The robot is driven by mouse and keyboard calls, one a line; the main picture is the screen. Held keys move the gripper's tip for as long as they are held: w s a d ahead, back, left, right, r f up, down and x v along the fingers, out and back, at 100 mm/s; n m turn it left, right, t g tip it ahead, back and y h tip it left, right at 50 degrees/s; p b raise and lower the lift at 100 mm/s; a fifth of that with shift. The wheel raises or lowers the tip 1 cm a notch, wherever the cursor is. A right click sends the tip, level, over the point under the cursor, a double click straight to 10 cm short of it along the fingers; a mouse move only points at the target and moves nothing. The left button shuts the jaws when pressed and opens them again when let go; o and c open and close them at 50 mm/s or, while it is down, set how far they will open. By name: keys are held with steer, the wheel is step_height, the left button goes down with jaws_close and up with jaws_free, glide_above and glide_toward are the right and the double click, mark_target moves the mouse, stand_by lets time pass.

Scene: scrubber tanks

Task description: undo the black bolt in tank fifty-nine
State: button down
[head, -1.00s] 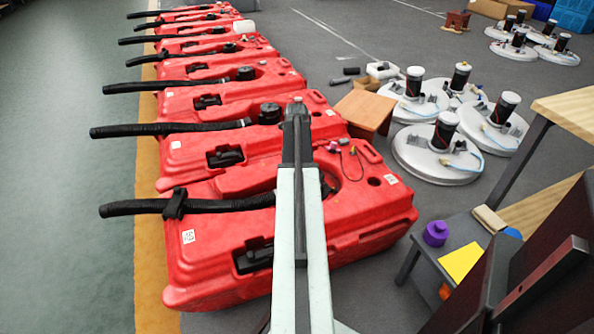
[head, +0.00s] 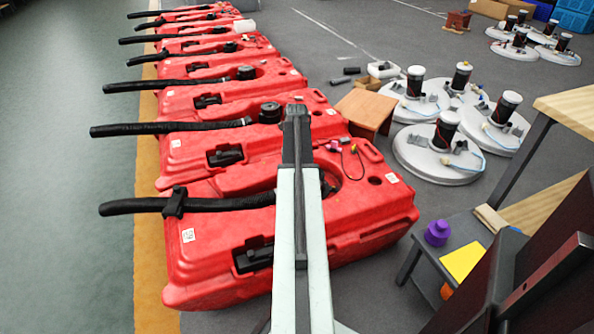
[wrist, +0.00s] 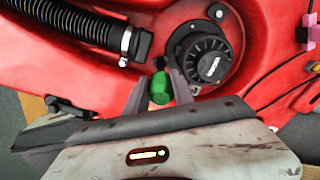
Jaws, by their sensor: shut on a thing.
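The nearest red tank (head: 350,225) has small white labels whose numbers I cannot read for sure. My arm reaches out over it in the head view and hides part of its top. In the wrist view my gripper (wrist: 158,92) is shut on a green handle-like thing (wrist: 160,88), one grey finger on each side. A small dark piece (wrist: 160,63) shows just beyond the green thing; I cannot tell whether it is the black bolt or whether the two touch. A round black cap (wrist: 205,60) sits on the red tank to its right.
A black ribbed hose (wrist: 75,22) with a metal clamp ends just left of the gripper. More red tanks (head: 215,105) stand in a row behind. White round scrubber parts (head: 445,155) stand on the floor at right.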

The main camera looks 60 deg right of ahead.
steer(key=shift+f+b, duration=0.35)
steer(key=shift+f, duration=0.15)
stand_by(0.3)
steer(key=n, duration=0.6)
steer(key=shift+a+r, duration=0.1)
steer(key=shift+a, duration=0.1)
steer(key=n, duration=0.4)
steer(key=shift+s+a, duration=0.1)
steer(key=n, duration=0.4)
steer(key=shift+s+n, duration=0.15)
steer(key=shift+n, duration=0.15)
steer(key=n, duration=0.6)
steer(key=shift+s+a, duration=0.1)
steer(key=shift+s, duration=0.1)
